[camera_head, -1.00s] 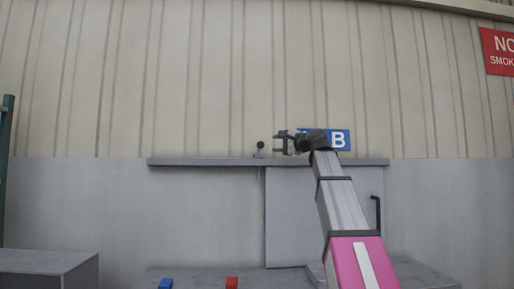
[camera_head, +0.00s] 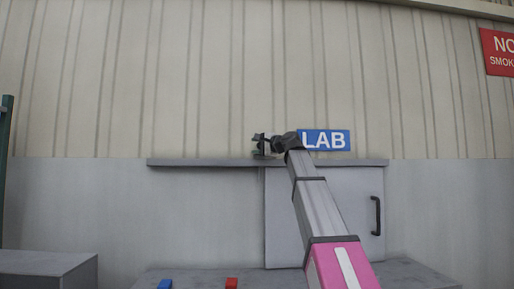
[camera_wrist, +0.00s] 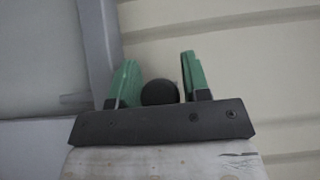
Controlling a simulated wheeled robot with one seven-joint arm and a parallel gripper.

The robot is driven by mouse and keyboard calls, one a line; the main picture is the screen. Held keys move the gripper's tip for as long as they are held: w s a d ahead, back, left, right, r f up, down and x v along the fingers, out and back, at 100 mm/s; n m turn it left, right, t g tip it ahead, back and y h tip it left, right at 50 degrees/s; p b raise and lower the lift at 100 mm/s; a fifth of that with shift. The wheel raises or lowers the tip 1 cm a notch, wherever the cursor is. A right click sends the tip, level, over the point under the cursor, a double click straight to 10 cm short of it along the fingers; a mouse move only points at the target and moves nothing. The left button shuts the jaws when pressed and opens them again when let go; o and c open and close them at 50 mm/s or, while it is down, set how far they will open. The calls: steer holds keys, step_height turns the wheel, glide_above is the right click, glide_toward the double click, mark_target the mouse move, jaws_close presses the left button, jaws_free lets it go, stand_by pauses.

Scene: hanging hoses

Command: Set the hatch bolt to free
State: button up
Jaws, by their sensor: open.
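The hatch (camera_head: 325,215) is a grey sliding-type panel with a black handle (camera_head: 377,215), below a grey rail (camera_head: 210,162). The bolt's dark round knob (camera_wrist: 160,92) shows in the wrist view between the two green fingers of my gripper (camera_wrist: 160,85). The fingers stand open on either side of the knob; a small gap shows on the right, and I cannot tell whether the left finger touches it. In the head view my gripper (camera_head: 260,144) is at the rail above the hatch's left edge and mostly hides the bolt.
A blue LAB sign (camera_head: 325,140) is on the wall just right of my gripper. A blue block (camera_head: 165,284) and a red block (camera_head: 231,283) sit on the grey ledge below. A grey box (camera_head: 45,268) stands at the lower left. The wall left of the hatch is clear.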

jaws_close()
step_height(320, 180, up, 8)
steer(key=shift+f, duration=0.2)
steer(key=shift+w, duration=0.1)
jaws_free()
steer(key=v, duration=1.1)
steer(key=shift+a, duration=0.1)
